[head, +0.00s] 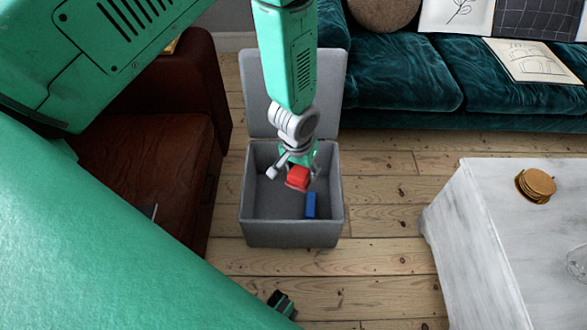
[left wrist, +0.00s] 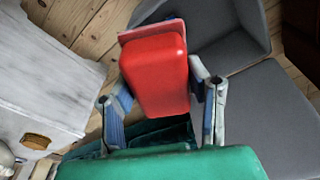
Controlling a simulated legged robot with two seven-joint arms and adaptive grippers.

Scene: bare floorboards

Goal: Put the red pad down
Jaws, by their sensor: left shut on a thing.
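The red pad (head: 298,177) is held between the fingers of my left gripper (head: 294,174), over the open grey storage box (head: 289,232). In the left wrist view the red pad (left wrist: 156,75) sits between the two fingers of my left gripper (left wrist: 162,105), with a flat paler red edge at its far end. The pad appears above the box floor; its exact height is unclear. A blue block (head: 311,205) lies inside the box, towards its front right.
The box lid (head: 330,95) stands open at the back. A white marble table (head: 480,235) with round coasters (head: 537,185) is at right. Bare floorboards (head: 385,205) lie between.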

